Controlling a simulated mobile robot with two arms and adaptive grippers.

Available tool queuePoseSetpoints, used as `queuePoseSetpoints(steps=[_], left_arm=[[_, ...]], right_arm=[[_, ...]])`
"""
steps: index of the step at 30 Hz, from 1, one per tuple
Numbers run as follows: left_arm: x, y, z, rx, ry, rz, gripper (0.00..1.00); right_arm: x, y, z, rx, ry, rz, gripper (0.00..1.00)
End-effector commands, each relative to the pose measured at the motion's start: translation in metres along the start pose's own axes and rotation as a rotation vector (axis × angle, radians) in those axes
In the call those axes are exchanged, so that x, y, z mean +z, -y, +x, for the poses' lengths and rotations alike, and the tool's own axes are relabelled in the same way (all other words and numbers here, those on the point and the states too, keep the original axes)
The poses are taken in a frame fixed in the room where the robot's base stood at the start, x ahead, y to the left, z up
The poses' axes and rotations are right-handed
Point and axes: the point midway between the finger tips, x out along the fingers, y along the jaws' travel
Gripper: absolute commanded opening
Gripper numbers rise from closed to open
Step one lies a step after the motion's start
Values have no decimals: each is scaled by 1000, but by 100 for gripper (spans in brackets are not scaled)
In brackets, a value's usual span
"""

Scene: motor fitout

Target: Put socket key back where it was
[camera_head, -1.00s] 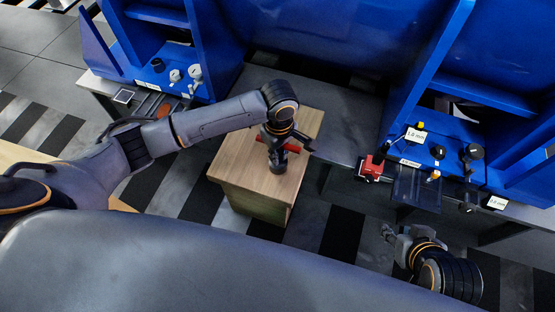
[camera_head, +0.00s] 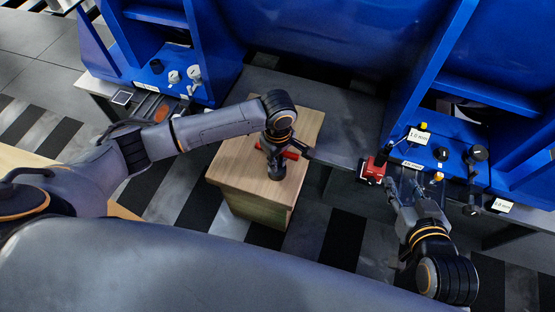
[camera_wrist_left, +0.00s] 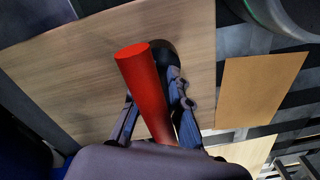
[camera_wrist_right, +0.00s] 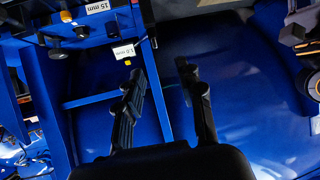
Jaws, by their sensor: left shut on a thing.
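The socket key, seen as a red bar handle (camera_head: 291,154) with dark parts beside it, is at my left gripper (camera_head: 275,158) over the wooden cabinet top (camera_head: 240,165). In the left wrist view the red bar (camera_wrist_left: 145,88) slants up between the fingers, and my left gripper (camera_wrist_left: 156,112) is shut on it. A dark round part (camera_wrist_left: 165,55) shows behind the bar; I cannot tell whether the key touches the wood. My right gripper (camera_head: 402,190) is open and empty, at the front of the right ledge. Its spread fingers (camera_wrist_right: 166,88) show in the right wrist view.
Black knobs (camera_head: 478,153) and size labels (camera_head: 418,136) are on the blue station's ledge. Blue uprights (camera_head: 420,80) flank it. The grey bench (camera_head: 330,130) between the stations is clear.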

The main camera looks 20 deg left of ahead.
Motion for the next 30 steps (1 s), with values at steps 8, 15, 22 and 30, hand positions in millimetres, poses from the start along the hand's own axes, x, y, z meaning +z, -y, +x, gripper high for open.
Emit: queuePoseSetpoints(steps=[8,15,22,30], left_arm=[[0,0,1,0,0,0,37],[0,0,1,0,0,0,37],[0,0,-9,1,1,1,37],[1,0,-38,1,1,1,37]], right_arm=[[4,-1,-1,2,21,1,37],[4,-1,-1,2,21,1,37],[6,-1,-3,2,40,0,37],[63,-9,-28,20,347,5,37]])
